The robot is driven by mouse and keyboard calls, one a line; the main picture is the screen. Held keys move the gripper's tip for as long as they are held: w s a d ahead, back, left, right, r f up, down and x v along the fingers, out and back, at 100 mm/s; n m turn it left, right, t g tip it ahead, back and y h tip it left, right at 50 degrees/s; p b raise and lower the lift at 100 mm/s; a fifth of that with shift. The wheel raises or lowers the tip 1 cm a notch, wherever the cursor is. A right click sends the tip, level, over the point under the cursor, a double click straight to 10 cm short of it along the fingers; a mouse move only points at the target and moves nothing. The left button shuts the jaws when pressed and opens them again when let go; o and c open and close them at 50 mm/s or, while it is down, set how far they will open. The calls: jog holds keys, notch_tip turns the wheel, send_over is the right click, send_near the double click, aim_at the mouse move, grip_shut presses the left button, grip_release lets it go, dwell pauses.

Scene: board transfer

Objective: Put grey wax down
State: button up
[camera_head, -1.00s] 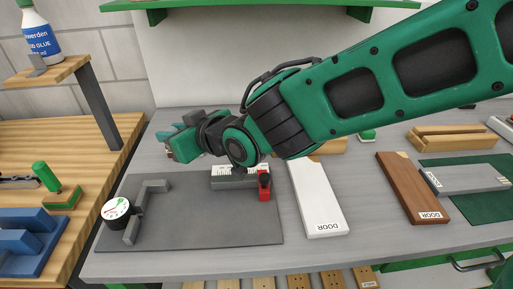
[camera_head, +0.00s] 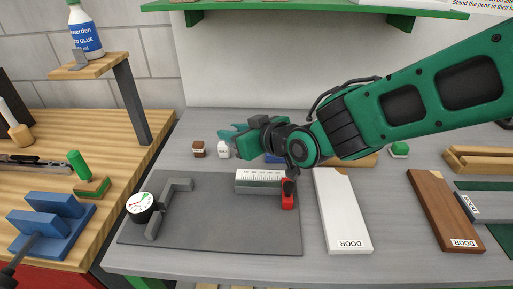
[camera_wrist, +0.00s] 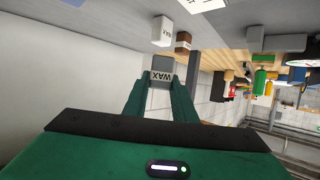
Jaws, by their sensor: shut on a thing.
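The grey wax (camera_wrist: 161,74) is a small block with a WAX label, seen upside down in the wrist view. My gripper (camera_wrist: 161,84) is shut on it, with a green finger on either side. In the head view my gripper (camera_head: 238,142) is over the back of the grey table, and I cannot make out the grey wax there. A white wax block (camera_head: 223,150) and a brown wax block (camera_head: 198,149) stand side by side on the table, left of my gripper. They also show in the wrist view, the white block (camera_wrist: 162,31) beside the brown block (camera_wrist: 183,41).
A dark mat (camera_head: 215,235) with a dial gauge (camera_head: 140,205) and a red clamp piece (camera_head: 288,193) lies in front. A white DOOR board (camera_head: 342,215) and a brown DOOR board (camera_head: 445,215) lie to the right. A green shelf (camera_head: 330,13) hangs behind.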

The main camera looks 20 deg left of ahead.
jog(key=w+d+f, duration=0.2)
jog(key=w, duration=0.1)
jog(key=w+d+f, duration=0.1)
jog(key=w, duration=0.1)
jog(key=shift+w+f, duration=0.2)
jog(key=shift+f, duration=2.2)
jog(key=o, duration=1)
jog(key=shift+f, duration=0.1)
jog(key=shift+d+r, duration=0.1)
jog(key=shift+r, duration=0.1)
jog(key=v, duration=1.2)
